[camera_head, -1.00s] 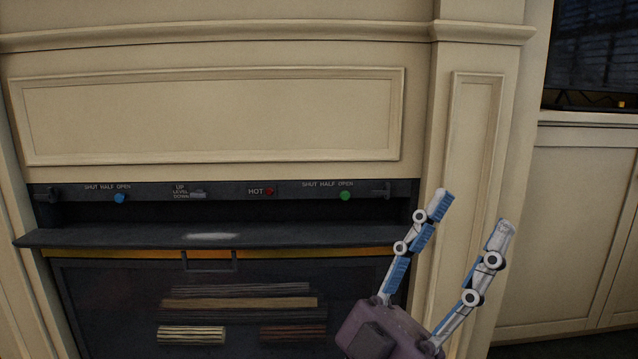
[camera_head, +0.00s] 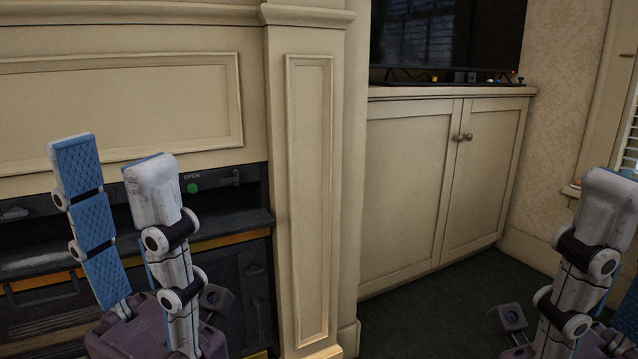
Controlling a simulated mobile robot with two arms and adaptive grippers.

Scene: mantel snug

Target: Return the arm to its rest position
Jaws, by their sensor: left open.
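My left gripper (camera_head: 112,160) is at the lower left of the head view, in front of the fireplace. Its two white and blue fingers stand upright and apart, with nothing between them. My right gripper (camera_head: 600,200) is partly in view at the right edge. One finger shows clearly there, and the rest is cut off by the frame, so its opening cannot be told. No held object shows in either one.
The fireplace (camera_head: 245,200), with a green knob (camera_head: 193,188), lies behind my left gripper. A pilaster (camera_head: 308,190) stands beside it. A cream cabinet (camera_head: 405,190) with a television (camera_head: 450,38) on it is further right. Dark carpet (camera_head: 430,325) is clear in the middle.

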